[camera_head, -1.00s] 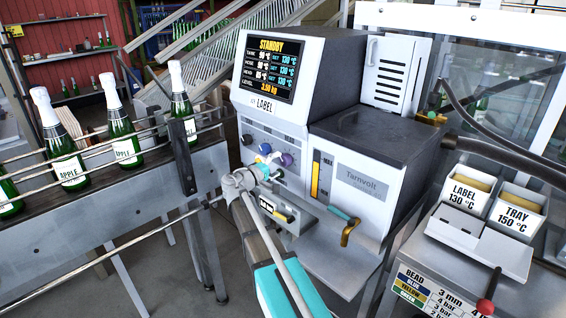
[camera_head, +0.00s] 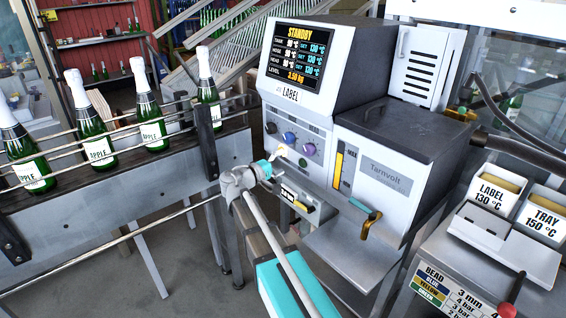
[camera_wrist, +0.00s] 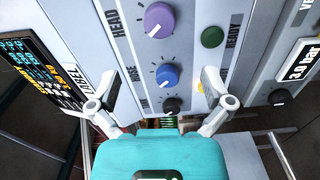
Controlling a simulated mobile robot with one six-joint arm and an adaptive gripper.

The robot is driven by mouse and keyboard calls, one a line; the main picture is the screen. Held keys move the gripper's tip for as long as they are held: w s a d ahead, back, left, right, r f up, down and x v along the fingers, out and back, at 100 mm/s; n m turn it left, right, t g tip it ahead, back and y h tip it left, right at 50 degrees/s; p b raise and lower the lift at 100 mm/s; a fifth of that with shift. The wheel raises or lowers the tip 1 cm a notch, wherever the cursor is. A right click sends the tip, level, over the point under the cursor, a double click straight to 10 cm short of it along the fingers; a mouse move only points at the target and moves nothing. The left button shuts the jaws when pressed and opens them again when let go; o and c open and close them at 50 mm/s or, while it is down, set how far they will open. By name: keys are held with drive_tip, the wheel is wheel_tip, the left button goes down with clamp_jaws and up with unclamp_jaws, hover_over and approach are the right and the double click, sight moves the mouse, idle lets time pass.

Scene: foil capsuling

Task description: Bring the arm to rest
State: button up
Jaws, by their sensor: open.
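My gripper (camera_head: 279,154) is in front of the control panel of the grey hot-melt machine (camera_head: 420,130), left of its middle. In the wrist view its two white fingers (camera_wrist: 160,80) are spread wide with nothing between them. The blue knob (camera_wrist: 167,75) shows between the fingertips, with the purple knob (camera_wrist: 159,20) above and a black knob (camera_wrist: 172,105) below. I cannot tell the exact gap to the panel. My arm reaches up from the bottom of the head view.
The machine screen (camera_head: 297,55) reads STANDBY. A brass-coloured tap (camera_head: 370,225) sticks out at right over a grey shelf. A conveyor (camera_head: 110,205) with railings and several foil-topped green bottles stands at left.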

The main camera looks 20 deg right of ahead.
drive_tip(key=s+f+m+g+y, duration=0.2)
drive_tip(key=s+f+g+y, duration=0.2)
drive_tip(key=s+f+y, duration=0.6)
drive_tip(key=s+a+f+m+g+y, duration=0.1)
drive_tip(key=s+a+f+g+y, duration=0.1)
drive_tip(key=s+a+f+y, duration=0.6)
drive_tip(key=s+a+r+p, duration=0.1)
drive_tip(key=s+r+p, duration=0.1)
drive_tip(key=r+p, duration=0.5)
drive_tip(key=s+a+r+h+p, duration=0.1)
drive_tip(key=s+a+r+p, duration=0.1)
drive_tip(key=r+p, duration=0.6)
drive_tip(key=shift+p, duration=0.3)
drive_tip(key=shift+a, duration=0.1)
idle(2.1)
